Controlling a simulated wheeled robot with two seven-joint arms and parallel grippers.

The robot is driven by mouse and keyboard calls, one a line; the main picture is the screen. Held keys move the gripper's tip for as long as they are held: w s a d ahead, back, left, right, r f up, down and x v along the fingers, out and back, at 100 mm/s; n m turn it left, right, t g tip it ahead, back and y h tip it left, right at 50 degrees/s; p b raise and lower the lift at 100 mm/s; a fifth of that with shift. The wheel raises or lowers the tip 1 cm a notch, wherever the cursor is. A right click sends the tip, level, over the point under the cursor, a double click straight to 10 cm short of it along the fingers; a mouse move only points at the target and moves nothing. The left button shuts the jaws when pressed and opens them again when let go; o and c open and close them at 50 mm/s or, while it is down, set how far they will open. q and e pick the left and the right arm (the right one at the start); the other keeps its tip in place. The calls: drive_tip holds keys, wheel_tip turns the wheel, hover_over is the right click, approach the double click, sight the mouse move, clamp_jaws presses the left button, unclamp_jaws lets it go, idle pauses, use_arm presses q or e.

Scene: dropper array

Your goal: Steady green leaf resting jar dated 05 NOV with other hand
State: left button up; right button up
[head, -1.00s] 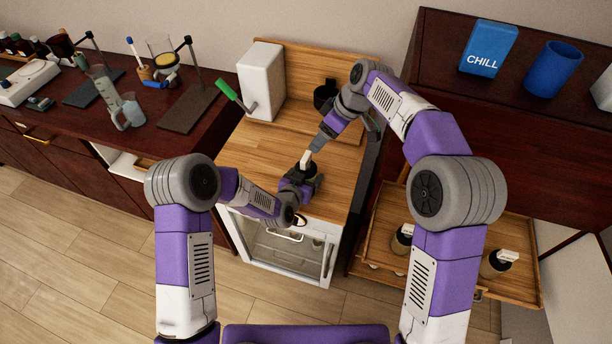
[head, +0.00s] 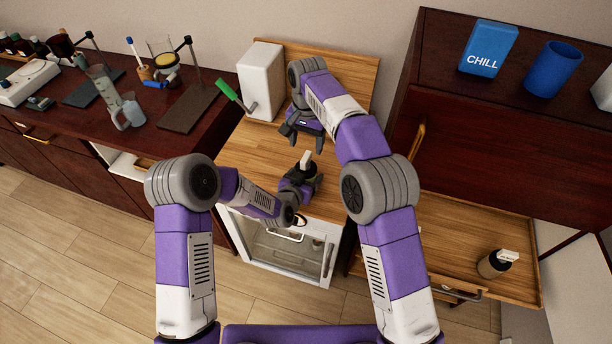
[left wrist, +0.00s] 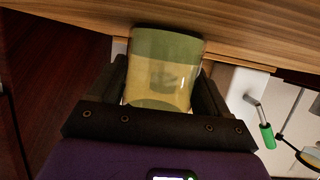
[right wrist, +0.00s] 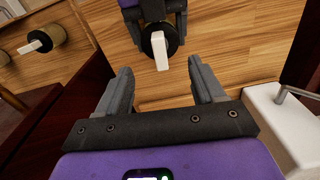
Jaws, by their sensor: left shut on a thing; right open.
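A jar with a black lid and an upright white tag (head: 306,158) stands at the wooden counter's front part, between the fingers of my left gripper (head: 302,184). In the left wrist view the jar (left wrist: 165,62) shows green and yellowish bands, and the fingers close on both sides. No date is readable. My right gripper (head: 302,141) is open and empty, above the counter behind the jar. In the right wrist view the jar's lid and tag (right wrist: 161,46) lie beyond the open fingertips (right wrist: 160,68), apart from them.
A white box with a green-handled lever (head: 261,80) stands at the counter's back left. A blue CHILL container (head: 488,48) and blue cup (head: 553,68) stand on the dark cabinet.

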sight(306, 156)
drive_tip(key=shift+f+m, duration=0.25)
drive_tip(key=shift+m, duration=0.05)
drive_tip(key=shift+f, duration=3.85)
drive_tip(key=c, duration=1)
drive_tip(key=o, duration=0.9)
drive_tip(key=shift+r, duration=0.1)
